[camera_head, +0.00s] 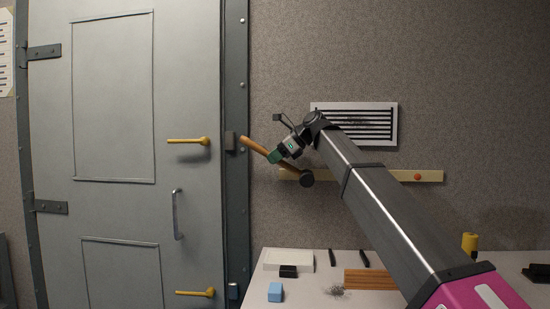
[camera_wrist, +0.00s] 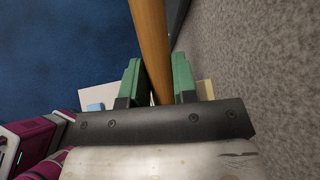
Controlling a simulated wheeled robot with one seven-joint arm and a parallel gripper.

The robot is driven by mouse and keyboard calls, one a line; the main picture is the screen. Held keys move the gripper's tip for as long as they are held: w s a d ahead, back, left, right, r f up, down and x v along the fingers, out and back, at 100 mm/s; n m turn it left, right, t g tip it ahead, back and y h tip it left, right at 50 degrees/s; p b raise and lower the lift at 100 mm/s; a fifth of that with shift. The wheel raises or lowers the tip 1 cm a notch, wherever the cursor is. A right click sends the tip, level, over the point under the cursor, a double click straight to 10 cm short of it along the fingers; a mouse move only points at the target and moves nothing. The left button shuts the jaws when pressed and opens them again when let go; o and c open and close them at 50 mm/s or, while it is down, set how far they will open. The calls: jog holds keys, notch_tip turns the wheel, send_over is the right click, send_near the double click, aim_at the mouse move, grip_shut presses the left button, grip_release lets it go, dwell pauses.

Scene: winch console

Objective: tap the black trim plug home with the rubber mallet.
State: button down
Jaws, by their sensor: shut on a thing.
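My gripper (camera_head: 276,156), with green fingertips, is shut on the wooden handle of the rubber mallet (camera_head: 253,147). In the wrist view the handle (camera_wrist: 150,40) runs between the two green fingers (camera_wrist: 157,78). The mallet slants down to the right, and its dark round head (camera_head: 307,179) shows in front of the left part of a pale yellow wall strip (camera_head: 345,175). I cannot tell whether the head touches the strip. I cannot make out the black trim plug; the mallet head may hide it. An orange round plug (camera_head: 417,177) sits toward the strip's right end.
A grey door (camera_head: 115,210) with yellow levers stands left. A vent (camera_head: 380,108) is above the strip.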

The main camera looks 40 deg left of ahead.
jog(key=shift+s+d, duration=0.55)
jog(key=shift+s, duration=0.15)
jog(key=s+d, duration=0.4)
jog(key=s, duration=0.1)
jog(key=shift+s, duration=0.3)
jog(key=shift+d, duration=0.1)
dwell(0.4)
